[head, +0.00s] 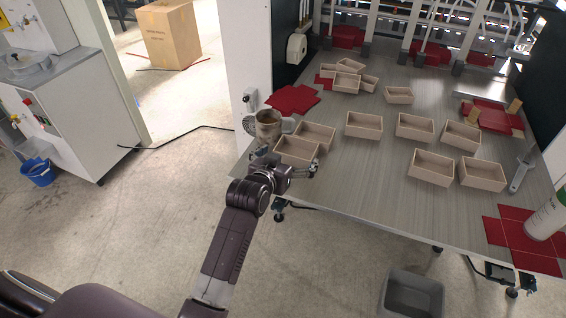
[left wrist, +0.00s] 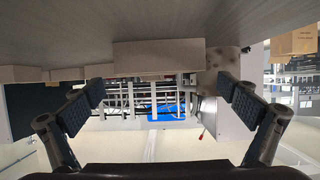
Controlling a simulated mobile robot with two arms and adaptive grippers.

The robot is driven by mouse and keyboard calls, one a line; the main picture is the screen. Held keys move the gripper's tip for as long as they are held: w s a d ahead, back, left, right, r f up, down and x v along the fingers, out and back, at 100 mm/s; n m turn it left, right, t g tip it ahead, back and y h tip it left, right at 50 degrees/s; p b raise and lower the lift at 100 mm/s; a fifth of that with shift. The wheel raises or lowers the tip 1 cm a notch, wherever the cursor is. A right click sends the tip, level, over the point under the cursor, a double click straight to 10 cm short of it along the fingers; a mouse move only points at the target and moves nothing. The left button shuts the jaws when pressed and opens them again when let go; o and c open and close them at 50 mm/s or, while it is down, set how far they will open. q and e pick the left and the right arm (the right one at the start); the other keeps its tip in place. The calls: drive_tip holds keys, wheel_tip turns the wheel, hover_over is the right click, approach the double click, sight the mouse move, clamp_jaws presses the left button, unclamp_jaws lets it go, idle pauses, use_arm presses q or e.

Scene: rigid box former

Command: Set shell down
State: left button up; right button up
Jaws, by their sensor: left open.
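Several open, light wooden box shells stand on the grey table (head: 345,195). The nearest shell (head: 297,151) is by the table's left front edge, with another shell (head: 318,135) right behind it. My left gripper (head: 288,164) is open at that edge, its fingers spread just in front of the nearest shell. In the left wrist view, a pale shell wall (left wrist: 158,57) shows ahead between the open fingers, apart from both finger pads. Nothing is held. Whether the gripper touches the shell's front is hidden in the head view. My right gripper is not in view.
A tan, worn cup-like container (head: 268,126) stands at the left edge, close to my left gripper. Red flat sheets (head: 293,100) lie behind. A white bottle (head: 546,218) and a scraper (head: 522,172) are at the right. The front middle of the table is clear.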

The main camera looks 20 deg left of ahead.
use_arm(q)
drive_tip(key=v, duration=0.5)
drive_tip(key=shift+s+r, duration=0.2)
drive_tip(key=shift+s, duration=0.15)
drive_tip(key=shift+f, duration=0.1)
drive_tip(key=s+f+m+g, duration=0.1)
drive_tip(key=s+f+g, duration=0.3)
drive_tip(key=s, duration=0.7)
drive_tip(key=s+f+g, duration=0.3)
drive_tip(key=s+f, duration=0.3)
drive_tip(key=s, duration=0.5)
drive_tip(key=s+f+m+g, duration=0.1)
drive_tip(key=s+f+g, duration=0.3)
drive_tip(key=s, duration=0.7)
wheel_tip(320, 180, down, 27)
drive_tip(key=s+b, duration=0.1)
drive_tip(key=s, duration=0.1)
drive_tip(key=s+a+f+g, duration=0.1)
drive_tip(key=s+a+f, duration=0.2)
drive_tip(key=s+f, duration=1.3)
drive_tip(key=shift+s+f+g+b, duration=0.3)
drive_tip(key=shift+s+f+b, duration=0.05)
drive_tip(key=shift+b, duration=0.05)
